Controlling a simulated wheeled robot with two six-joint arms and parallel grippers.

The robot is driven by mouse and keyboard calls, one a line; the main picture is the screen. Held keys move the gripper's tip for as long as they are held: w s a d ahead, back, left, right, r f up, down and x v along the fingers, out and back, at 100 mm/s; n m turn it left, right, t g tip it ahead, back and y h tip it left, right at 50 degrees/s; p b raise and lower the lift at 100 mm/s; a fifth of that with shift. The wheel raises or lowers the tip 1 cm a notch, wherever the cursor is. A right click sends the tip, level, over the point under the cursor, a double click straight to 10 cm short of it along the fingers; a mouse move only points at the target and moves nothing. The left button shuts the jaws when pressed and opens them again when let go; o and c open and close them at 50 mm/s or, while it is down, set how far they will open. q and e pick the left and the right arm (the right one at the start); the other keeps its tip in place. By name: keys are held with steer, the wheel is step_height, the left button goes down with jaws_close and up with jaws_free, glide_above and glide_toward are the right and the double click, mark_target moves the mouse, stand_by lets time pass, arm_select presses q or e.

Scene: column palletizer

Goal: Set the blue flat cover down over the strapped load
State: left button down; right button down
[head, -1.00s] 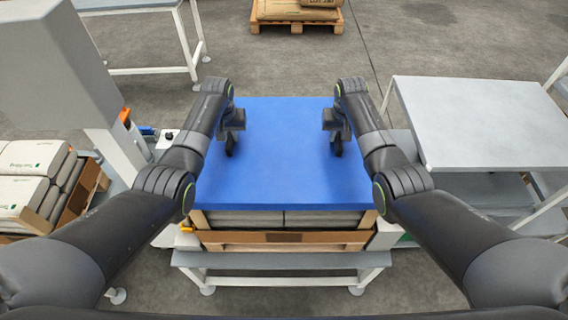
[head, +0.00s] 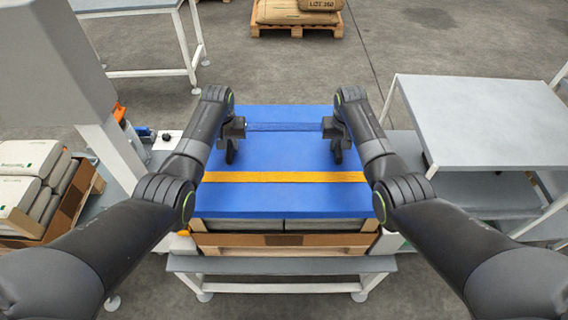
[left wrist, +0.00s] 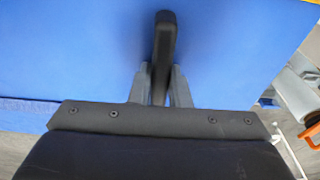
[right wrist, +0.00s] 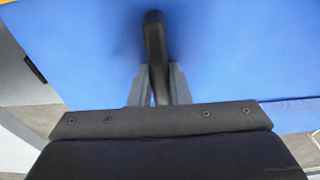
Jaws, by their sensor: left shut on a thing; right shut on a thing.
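The blue flat cover (head: 285,200) lies level over the load, between my arms. My left gripper (head: 231,150) is shut on a black upright handle on the cover; this handle (left wrist: 164,45) fills the middle of the left wrist view. My right gripper (head: 337,150) is shut on the other handle (right wrist: 154,45). An orange strap (head: 285,177) shows across the blue surface, and a darker blue band (head: 285,127) runs between the grippers. Below the cover's front edge show grey bags (head: 325,225) in a cardboard tray (head: 285,239). Whether the cover fully rests on the bags I cannot tell.
The load's wooden pallet (head: 285,252) stands on a grey bench (head: 280,264). A grey table (head: 490,120) is at the right. A box of bags (head: 35,185) and a grey column (head: 55,60) are at the left. Another pallet (head: 297,23) lies far back.

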arm_select(q)
steer(key=c, duration=1.4)
jaws_free()
arm_select(e)
steer(key=c, duration=1.4)
jaws_free()
arm_select(q)
steer(key=shift+o, duration=0.2)
arm_select(e)
steer(key=shift+o, duration=0.2)
arm_select(q)
step_height(320, 180, up, 12)
steer(key=s, duration=0.1)
steer(key=shift+s, duration=0.4)
arm_select(e)
step_height(320, 180, up, 12)
steer(key=s, duration=0.1)
steer(key=shift+s, duration=0.4)
arm_select(q)
steer(key=shift+f, duration=0.1)
arm_select(e)
steer(key=shift+f, duration=0.1)
arm_select(q)
steer(key=shift+s+f, duration=0.1)
arm_select(e)
steer(key=shift+s+f, duration=0.1)
